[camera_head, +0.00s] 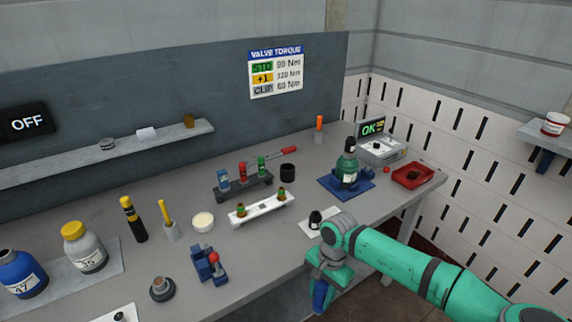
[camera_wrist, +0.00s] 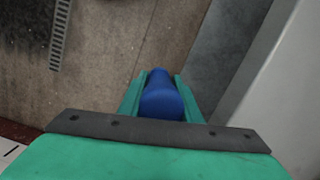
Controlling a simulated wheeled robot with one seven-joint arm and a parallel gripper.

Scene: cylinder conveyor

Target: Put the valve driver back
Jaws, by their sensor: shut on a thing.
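My gripper (camera_head: 318,285) is shut on a blue, rounded thing (camera_head: 320,298), which I take to be the valve driver. It hangs low by the table's front edge, over the floor side. In the wrist view the same blue body (camera_wrist: 161,100) sits between the two green fingers; its far end is hidden. A green cylinder (camera_head: 347,172) with a dark valve top stands upright in a blue base (camera_head: 366,186) at the right of the table. A dark rack (camera_head: 258,188) behind holds small blue, red and green pieces.
A white mat (camera_head: 333,215) with a small black piece lies near my wrist. A red tray (camera_head: 428,177) and a device reading OK (camera_head: 370,129) stand at the right.

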